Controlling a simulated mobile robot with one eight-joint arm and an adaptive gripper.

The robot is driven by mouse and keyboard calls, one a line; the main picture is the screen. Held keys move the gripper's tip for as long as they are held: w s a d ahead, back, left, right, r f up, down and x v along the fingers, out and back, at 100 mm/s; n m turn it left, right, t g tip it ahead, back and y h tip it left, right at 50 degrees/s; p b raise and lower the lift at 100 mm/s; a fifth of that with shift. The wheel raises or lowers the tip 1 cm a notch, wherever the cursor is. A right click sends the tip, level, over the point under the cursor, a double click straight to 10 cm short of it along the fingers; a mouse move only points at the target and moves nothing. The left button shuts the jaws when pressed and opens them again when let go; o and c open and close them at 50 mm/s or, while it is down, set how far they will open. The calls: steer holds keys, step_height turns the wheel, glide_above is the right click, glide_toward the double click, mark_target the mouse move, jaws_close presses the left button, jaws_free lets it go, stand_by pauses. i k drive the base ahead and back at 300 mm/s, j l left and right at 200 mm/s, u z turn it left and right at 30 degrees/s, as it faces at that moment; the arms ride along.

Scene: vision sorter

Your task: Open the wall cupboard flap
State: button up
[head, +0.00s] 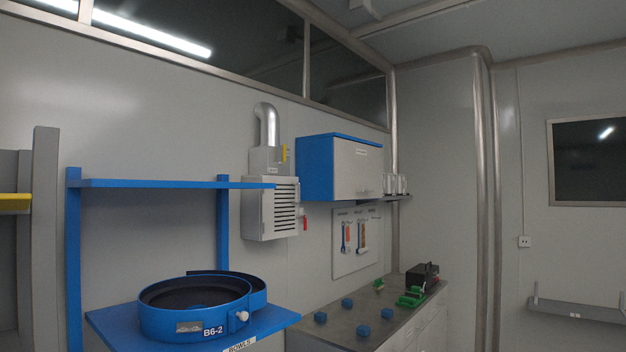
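The wall cupboard (317,167) hangs on the back wall right of centre, with a blue body. Its pale grey front flap (357,168) looks shut and carries a small label near the top. A small handle-like detail shows low on the flap, too small to make out. My gripper is not in view.
A grey louvred box (271,207) with a metal duct is left of the cupboard. Below are a tool board (356,240) and a counter (335,325) with several blue blocks. A blue stand (104,322) bearing a round bowl (195,308) stands front left.

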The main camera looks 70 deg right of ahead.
mark_target(357, 167)
steer(key=z, duration=2.75)
